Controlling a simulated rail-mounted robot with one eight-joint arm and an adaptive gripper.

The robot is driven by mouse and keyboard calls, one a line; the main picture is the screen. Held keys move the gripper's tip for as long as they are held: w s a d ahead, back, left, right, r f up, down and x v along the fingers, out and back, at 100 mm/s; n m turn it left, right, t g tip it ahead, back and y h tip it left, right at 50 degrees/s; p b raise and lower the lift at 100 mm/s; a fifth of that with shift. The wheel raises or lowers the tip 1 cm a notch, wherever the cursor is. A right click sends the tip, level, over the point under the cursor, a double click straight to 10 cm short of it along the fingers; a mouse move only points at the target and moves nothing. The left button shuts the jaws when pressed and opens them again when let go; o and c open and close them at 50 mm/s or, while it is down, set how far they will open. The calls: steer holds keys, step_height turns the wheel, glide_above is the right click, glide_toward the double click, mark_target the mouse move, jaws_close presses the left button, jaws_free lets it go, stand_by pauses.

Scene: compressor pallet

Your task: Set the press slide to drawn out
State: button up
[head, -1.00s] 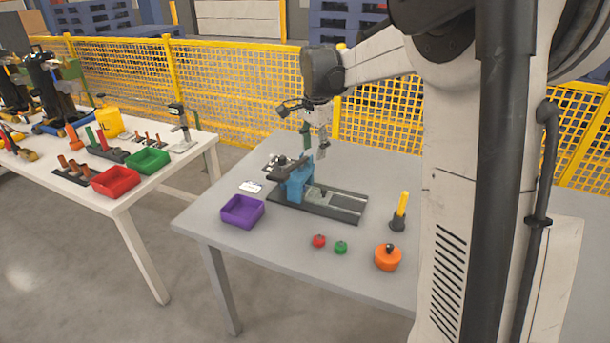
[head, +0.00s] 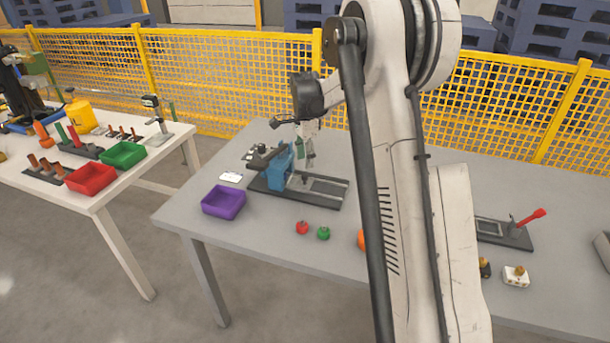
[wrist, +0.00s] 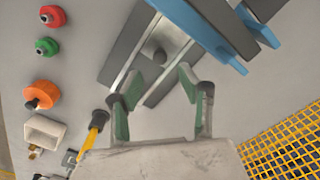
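The press (head: 280,172) has a blue frame standing across a dark base with two pale rails (head: 328,187). A small dark round knob (wrist: 159,56) sits between the rails on the open side of the blue frame; I take it to be the press slide's knob. In the wrist view, the blue frame (wrist: 200,30) is at the top right. My gripper (wrist: 159,75) is open, with green-padded fingers on either side of the line to the knob. In the head view, my gripper (head: 306,158) hangs above the rails, apart from the knob.
A purple tray (head: 223,202), a red knob (head: 302,227) and a green knob (head: 323,233) lie in front of the press. An orange part (wrist: 41,94) and a yellow-handled tool (wrist: 95,128) stand nearby. A yellow mesh fence (head: 230,80) runs behind the table.

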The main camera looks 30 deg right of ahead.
mark_target(305, 175)
step_height(305, 175, down, 7)
steer(key=shift+r, duration=0.2)
steer(key=shift+c, duration=0.4)
jaws_close()
